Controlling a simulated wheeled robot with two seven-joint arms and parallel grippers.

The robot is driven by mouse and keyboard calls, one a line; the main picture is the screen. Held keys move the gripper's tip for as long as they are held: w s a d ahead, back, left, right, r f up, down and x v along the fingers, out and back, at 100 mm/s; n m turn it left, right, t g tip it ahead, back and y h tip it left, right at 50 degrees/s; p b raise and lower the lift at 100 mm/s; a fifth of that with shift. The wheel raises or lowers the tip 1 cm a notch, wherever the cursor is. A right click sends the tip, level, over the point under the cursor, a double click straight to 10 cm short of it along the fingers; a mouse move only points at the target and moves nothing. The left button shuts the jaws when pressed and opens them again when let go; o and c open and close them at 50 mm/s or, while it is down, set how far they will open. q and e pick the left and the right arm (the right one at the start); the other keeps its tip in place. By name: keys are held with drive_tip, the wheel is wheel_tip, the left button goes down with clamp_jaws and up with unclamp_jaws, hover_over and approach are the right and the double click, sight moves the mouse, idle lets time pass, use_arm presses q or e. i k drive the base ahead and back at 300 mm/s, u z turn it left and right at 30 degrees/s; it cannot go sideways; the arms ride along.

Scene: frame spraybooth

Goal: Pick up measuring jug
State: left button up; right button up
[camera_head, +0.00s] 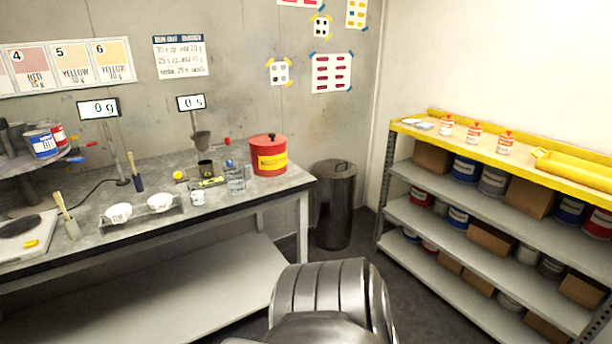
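A clear, see-through container (237,182), which looks like the measuring jug, stands upright on the grey workbench (270,192). It is near the bench's front edge, left of a red drum with a yellow label (268,156). A small blue object (229,163) shows just behind its rim. Markings on the jug are too small to read. Neither of my grippers is in view. A ribbed grey part of my own body shows at the bottom centre, well apart from the jug.
Beside the jug are a small white can (197,198) and a dark cup (205,168) under a funnel (201,141). A dark bin (335,205) stands right of the bench. A loaded shelf (490,205) lines the right wall.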

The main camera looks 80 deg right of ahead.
sight(236, 182)
drive_tip(key=z, duration=2.35)
drive_tip(key=k, duration=0.7)
drive_tip(key=z, duration=0.6)
drive_tip(key=k, duration=0.55)
drive_tip(key=z, duration=0.2)
drive_tip(key=i, duration=1.05)
drive_tip(key=u, duration=0.35)
